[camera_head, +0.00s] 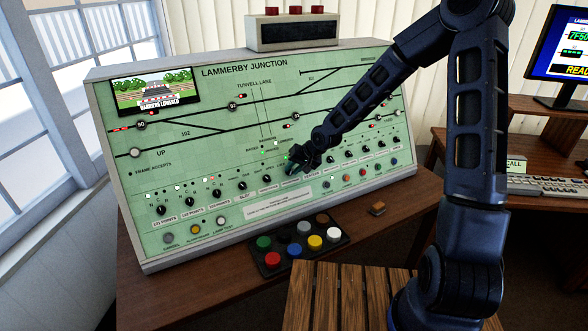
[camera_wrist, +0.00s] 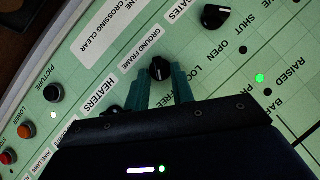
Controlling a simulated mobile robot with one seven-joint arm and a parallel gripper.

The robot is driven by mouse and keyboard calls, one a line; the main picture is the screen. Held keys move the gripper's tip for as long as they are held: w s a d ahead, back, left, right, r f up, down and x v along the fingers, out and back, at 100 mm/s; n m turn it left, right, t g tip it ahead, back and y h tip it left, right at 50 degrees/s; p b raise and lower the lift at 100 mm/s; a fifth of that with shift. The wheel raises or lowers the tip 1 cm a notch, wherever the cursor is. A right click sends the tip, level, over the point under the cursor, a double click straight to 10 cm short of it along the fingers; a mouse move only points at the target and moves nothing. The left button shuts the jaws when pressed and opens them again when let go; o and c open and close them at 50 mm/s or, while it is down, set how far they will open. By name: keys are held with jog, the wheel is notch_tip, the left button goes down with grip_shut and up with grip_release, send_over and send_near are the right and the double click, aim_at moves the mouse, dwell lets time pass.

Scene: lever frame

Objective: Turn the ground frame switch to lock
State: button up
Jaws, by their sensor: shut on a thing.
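The ground frame switch (camera_wrist: 159,69) is a small black rotary knob on the pale green panel, beside the "GROUND FRAME" label. My gripper (camera_wrist: 160,78) has its two teal fingers on either side of this knob and is shut on it. The words "LOCK" and "FREE" are printed to the right of the knob, "FREE" partly hidden by a finger. A pale mark shows on the knob, but I cannot tell which word it points to. In the head view my gripper (camera_head: 293,166) is at the knob row in the panel's middle and hides the switch.
Another black knob (camera_wrist: 215,16) with "SHUT" and "OPEN" is close by, with a lit green lamp (camera_wrist: 260,78) near "RAISED". The heaters knob is partly hidden below my fingers. A block of coloured buttons (camera_head: 299,242) sits on the desk before the panel (camera_head: 115,195).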

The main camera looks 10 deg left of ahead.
jog(key=shift+s+a+r+n+t+h, duration=0.1)
jog(key=shift+a+n+t+h, duration=0.1)
jog(key=shift+n+h, duration=0.3)
jog(key=shift+s+a+n+t+h, duration=0.1)
jog(key=shift+n+t+h, duration=0.1)
jog(key=shift+n+h, duration=0.3)
jog(key=shift+s+a+n+t+h, duration=0.15)
jog(key=shift+n+t+h, duration=0.4)
jog(key=shift+n, duration=0.75)
jog(key=shift+s+a+n+t+h, duration=0.1)
jog(key=shift+n+t+h, duration=0.2)
jog(key=shift+n+h, duration=0.25)
jog(key=shift+s+a+n+t+h, duration=0.1)
jog(key=shift+n+t+h, duration=0.25)
jog(key=shift+n, duration=0.3)
jog(key=shift+s+a+f+n+t+h, duration=0.1)
jog(key=shift+f+n+t+h, duration=0.1)
jog(key=shift+n+t+h, duration=0.85)
jog(key=o, duration=0.7)
jog(key=shift+n+g+y, duration=0.25)
jog(key=shift+g+y, duration=0.05)
jog(key=shift+g, duration=0.05)
jog(key=shift+r, duration=0.1)
jog(key=shift+s+a+r, duration=0.1)
jog(key=shift+s+r, duration=0.25)
jog(key=shift+r, duration=0.1)
jog(key=v, duration=0.9)
jog(key=shift+s, duration=0.2)
